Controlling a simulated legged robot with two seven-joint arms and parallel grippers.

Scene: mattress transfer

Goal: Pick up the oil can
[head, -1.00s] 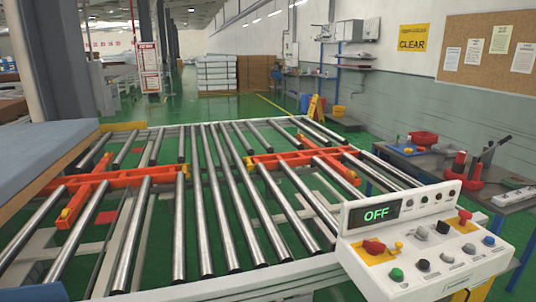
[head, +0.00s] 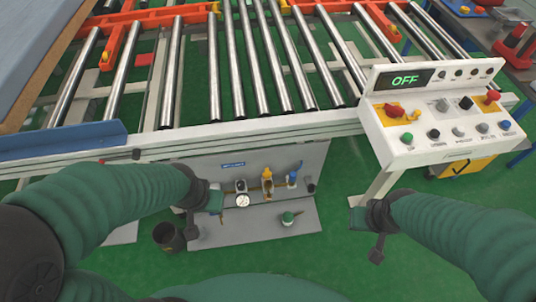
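A small green can with a pale top (head: 288,218), which looks like the oil can, stands upright on the grey ledge (head: 262,232) at the foot of a panel under the conveyor. My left gripper (head: 212,203) is at the panel's left side, left of the can and apart from it. My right gripper (head: 366,216) is over the green floor, right of the can and apart from it. Both grippers are small and dark here, and their finger openings are not clear. I see nothing held in either.
The panel carries a gauge (head: 243,201) and several fittings just above the can. A black bucket (head: 168,237) stands left of the ledge. The roller conveyor (head: 240,75) spans above. A control box (head: 440,115) reading OFF is at right. Green floor is clear between ledge and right gripper.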

